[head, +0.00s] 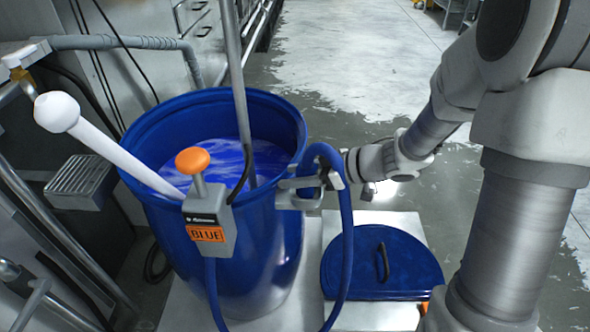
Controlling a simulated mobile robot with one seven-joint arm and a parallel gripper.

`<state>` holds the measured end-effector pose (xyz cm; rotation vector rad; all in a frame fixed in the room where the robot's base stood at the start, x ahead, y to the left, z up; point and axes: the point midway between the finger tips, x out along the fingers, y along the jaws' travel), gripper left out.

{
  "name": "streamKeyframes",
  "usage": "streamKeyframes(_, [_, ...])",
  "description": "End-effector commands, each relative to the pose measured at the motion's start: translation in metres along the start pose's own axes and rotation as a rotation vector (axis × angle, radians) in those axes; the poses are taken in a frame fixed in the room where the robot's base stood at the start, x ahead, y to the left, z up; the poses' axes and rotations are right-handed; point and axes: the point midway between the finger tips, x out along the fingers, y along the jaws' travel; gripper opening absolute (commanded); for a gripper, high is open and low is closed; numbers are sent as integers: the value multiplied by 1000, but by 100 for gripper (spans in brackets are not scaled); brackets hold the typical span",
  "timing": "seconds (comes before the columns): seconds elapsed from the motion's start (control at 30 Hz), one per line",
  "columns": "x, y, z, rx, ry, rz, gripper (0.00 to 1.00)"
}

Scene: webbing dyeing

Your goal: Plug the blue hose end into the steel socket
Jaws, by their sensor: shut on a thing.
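A blue hose (346,235) rises from the bottom edge and bends over in an arch beside the right rim of the blue drum (150,215). My gripper (310,186) is at this arch, just outside the rim, and is shut on the hose near its upper end. The hose's tip is hidden among the grey metal parts there. I cannot tell whether it touches any socket. The steel socket cannot be picked out with certainty. A steel pipe fitting (9,270) shows at the left edge.
The drum holds blue liquid (212,160), a white paddle (100,137) and a steel rod (238,85). A grey box labelled BLUE (209,222) with an orange knob hangs on its front rim. A blue lid (367,262) lies right of it. Open floor (350,55) lies behind.

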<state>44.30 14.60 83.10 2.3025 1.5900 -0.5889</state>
Motion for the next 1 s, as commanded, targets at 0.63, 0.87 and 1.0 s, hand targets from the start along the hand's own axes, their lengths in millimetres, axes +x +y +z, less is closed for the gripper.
streamKeyframes(0.63, [2, 0, 3, -1, 0, 0, 84])
streamKeyframes(0.87, [1, 0, 3, -1, -1, 0, 84])
streamKeyframes(1.0, [-10, 1, 2, 0, -1, 2, 84])
